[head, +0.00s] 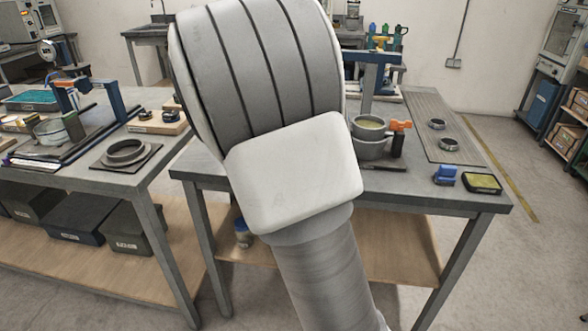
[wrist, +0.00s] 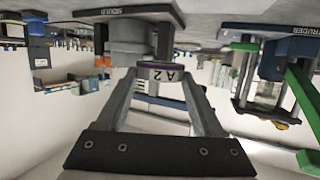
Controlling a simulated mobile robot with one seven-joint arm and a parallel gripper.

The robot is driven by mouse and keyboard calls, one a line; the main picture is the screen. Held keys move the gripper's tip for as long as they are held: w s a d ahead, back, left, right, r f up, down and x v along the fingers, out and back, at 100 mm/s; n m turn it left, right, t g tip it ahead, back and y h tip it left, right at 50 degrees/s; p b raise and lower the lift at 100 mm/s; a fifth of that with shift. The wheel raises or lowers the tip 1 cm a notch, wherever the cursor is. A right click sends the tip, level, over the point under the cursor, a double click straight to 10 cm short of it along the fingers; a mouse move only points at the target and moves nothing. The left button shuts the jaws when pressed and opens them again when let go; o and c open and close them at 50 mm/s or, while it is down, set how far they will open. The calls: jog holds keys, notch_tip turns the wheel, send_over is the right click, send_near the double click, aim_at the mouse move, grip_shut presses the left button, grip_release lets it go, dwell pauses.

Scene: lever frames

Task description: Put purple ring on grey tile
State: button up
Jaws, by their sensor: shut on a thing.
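My gripper (wrist: 160,78) shows in the wrist view with its two fingers closed on a small purple ring (wrist: 150,64). The ring bears a pale label reading A2, which appears upside down. It sits between the fingertips. In the head view my arm covers the middle, and neither the gripper nor the purple ring shows. I cannot tell for certain which surface is the grey tile.
The left bench (head: 70,177) is crowded. A floor gap separates the benches.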

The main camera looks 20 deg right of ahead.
jog(key=w+a+f, duration=0.1)
jog(key=w, duration=0.1)
jog(key=w+a+f+b, duration=0.1)
jog(key=w+a+f, duration=0.1)
jog(key=w+f, duration=0.1)
jog(key=shift+w+a, duration=0.2)
jog(key=shift+w, duration=0.1)
jog(key=shift+f+b, duration=1.35)
jog(key=shift+f, duration=0.6)
jog(key=shift+f, duration=0.2)
jog(key=o, duration=1.4)
jog(key=shift+o, duration=0.2)
jog(key=shift+r, duration=0.1)
